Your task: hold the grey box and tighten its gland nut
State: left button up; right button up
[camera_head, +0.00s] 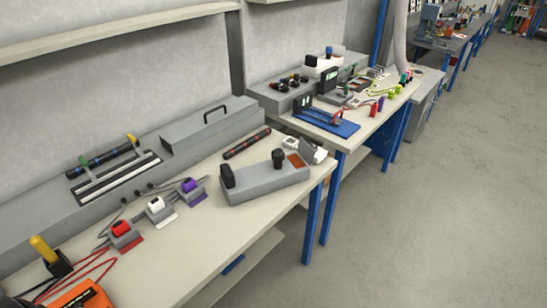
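A long grey box (262,184) lies on the near workbench (190,241), close to its right end. A black round fitting (227,176) sits at its left end, and a smaller black fitting (278,158) stands on its top towards the right. I cannot tell at this size which of them is a gland nut. A larger grey case (207,126) with a black handle stands behind it by the wall.
Red (122,228), white (156,204) and purple (189,186) small devices stand left of the box. A dark red-banded rod (247,143) lies behind it. An orange device (82,297) and red cables are at lower left. The floor (430,220) on the right is clear.

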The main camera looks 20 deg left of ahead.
aim_at(278, 155)
jog(key=u, duration=0.35)
jog(key=i+l+u, duration=0.15)
jog(key=u, duration=0.3)
jog(key=i+l+u, duration=0.25)
jog(key=u, duration=0.2)
jog(key=i+l+u, duration=0.1)
jog(key=l+u, duration=0.2)
jog(key=u, duration=0.15)
jog(key=i+l+u, duration=0.1)
jog(key=l+u, duration=0.35)
jog(key=i+l+u, duration=0.1)
jog(key=l, duration=0.65)
jog(key=i+l+u, duration=0.1)
jog(key=l, duration=0.65)
